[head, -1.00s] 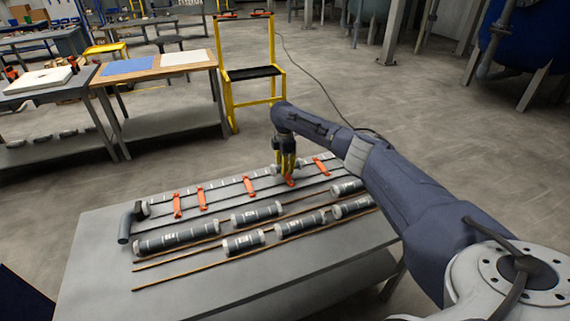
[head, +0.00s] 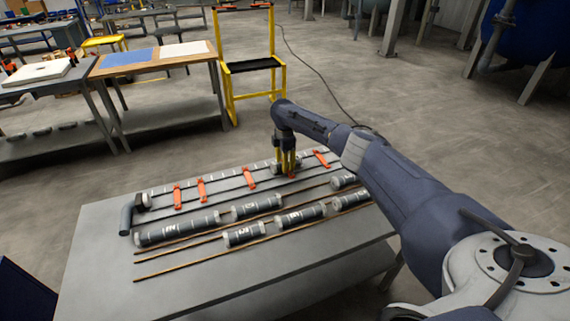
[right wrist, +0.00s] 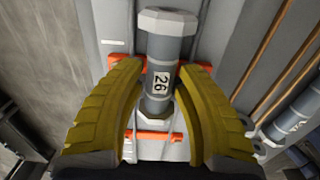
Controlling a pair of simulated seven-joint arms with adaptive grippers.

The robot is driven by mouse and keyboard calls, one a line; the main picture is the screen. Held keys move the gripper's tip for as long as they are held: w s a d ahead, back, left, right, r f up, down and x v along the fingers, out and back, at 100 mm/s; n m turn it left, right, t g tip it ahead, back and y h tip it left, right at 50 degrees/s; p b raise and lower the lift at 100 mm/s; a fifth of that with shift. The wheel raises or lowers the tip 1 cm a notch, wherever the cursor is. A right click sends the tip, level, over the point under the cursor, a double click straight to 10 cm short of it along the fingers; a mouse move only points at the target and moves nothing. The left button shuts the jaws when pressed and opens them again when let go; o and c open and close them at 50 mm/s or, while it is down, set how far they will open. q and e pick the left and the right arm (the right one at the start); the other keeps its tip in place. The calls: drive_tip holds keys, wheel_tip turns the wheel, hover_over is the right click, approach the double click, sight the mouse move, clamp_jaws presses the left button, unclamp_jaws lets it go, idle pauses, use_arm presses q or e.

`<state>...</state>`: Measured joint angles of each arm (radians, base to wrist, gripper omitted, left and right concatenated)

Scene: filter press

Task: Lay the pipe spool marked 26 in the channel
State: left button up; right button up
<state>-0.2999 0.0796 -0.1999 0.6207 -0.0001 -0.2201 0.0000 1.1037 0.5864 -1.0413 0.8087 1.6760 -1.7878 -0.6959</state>
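The pipe spool marked 26 (right wrist: 157,52) is a grey cylinder with pale end flanges and a white label. It also shows in the head view (head: 277,168), partly hidden by my gripper. My right gripper (right wrist: 160,72) has its yellow fingers closed in on both sides of the spool's middle; it also shows in the head view (head: 287,170). The spool lies lengthwise along the channel (head: 222,187), over the orange crosspieces (right wrist: 153,136). I cannot tell whether it rests fully on the channel floor. My left gripper is not in view.
Several other marked spools (head: 178,231) lie in rows between brown rods (head: 205,261) on the front of the grey table (head: 100,275). A dark elbow pipe (head: 127,215) sits at the channel's left end. A yellow stand (head: 250,70) and a workbench (head: 150,62) are behind.

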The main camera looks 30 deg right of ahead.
drive_tip(key=shift+o, duration=1.4)
drive_tip(key=shift+r, duration=0.1)
wheel_tip(320, 180, up, 12)
